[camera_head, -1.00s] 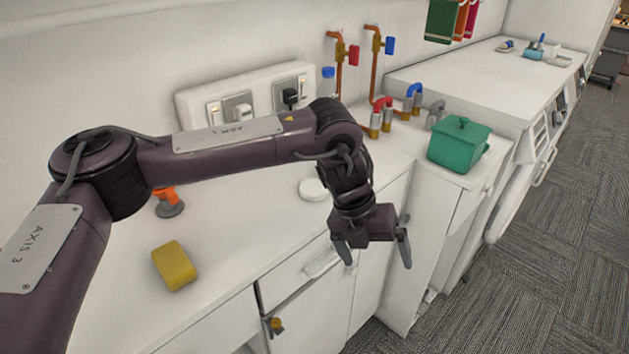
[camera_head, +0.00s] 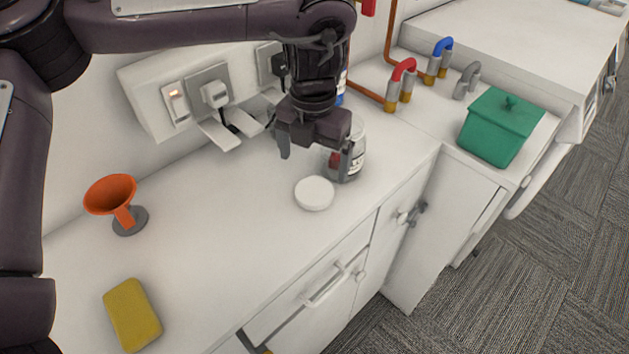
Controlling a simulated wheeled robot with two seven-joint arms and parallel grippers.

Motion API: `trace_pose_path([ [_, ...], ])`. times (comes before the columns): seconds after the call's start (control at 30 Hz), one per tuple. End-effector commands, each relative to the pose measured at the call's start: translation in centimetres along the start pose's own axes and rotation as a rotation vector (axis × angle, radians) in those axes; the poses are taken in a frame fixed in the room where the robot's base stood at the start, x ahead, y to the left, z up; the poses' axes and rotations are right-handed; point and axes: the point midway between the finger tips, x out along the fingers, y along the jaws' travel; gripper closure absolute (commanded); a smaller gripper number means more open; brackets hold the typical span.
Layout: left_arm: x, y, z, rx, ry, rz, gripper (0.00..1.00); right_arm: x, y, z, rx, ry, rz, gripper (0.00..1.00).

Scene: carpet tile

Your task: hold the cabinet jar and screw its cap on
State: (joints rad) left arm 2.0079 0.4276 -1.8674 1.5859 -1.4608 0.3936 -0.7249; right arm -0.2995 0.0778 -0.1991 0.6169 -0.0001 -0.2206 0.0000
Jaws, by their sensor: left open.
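A clear glass jar (camera_head: 354,162) with a red mark and a pale label stands on the white counter, partly hidden behind my left gripper. A round white cap (camera_head: 314,193) lies flat on the counter, in front of the jar and a little to its left. My left gripper (camera_head: 316,158) is open, with its fingers pointing down. In the picture one finger overlaps the jar and the other is left of it; whether it touches the jar I cannot tell. My right gripper is not in view.
An orange funnel-like object (camera_head: 118,199) on a grey base and a yellow sponge (camera_head: 133,315) are on the left. Sockets (camera_head: 206,93) line the wall behind. Red and blue pipe fittings (camera_head: 403,79) and a green lidded box (camera_head: 499,127) stand right. The counter's front middle is clear.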

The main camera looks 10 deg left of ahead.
Motion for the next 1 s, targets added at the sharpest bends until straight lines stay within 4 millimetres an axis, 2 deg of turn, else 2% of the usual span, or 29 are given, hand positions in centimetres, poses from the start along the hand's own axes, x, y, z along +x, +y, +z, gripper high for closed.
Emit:
trace_pose_path([
  [0.03, 0.0, 0.0, 0.0, 0.0, 0.0, 0.0, 0.04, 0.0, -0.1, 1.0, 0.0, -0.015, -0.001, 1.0],
  [0.17, 0.4, 0.0, 0.0, -0.001, 0.001, -0.001, 0.04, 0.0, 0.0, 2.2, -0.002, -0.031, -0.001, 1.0],
  [0.27, 1.4, 0.0, 0.0, -0.001, 0.003, -0.002, 0.04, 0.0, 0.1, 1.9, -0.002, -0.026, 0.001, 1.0],
  [0.37, 2.5, 0.0, 0.0, -0.001, 0.002, -0.002, 0.04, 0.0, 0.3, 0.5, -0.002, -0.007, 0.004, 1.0],
  [0.53, 2.6, 0.0, 0.0, -0.001, -0.001, -0.001, 0.04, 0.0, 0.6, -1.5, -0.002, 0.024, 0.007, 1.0],
  [0.73, 3.1, 0.0, -0.1, -0.001, 0.001, -0.001, 0.04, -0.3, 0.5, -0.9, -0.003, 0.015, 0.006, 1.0],
  [1.0, 7.0, -0.1, -0.2, -0.001, 0.003, 0.0, 0.04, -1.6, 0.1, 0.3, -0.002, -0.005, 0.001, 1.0],
])
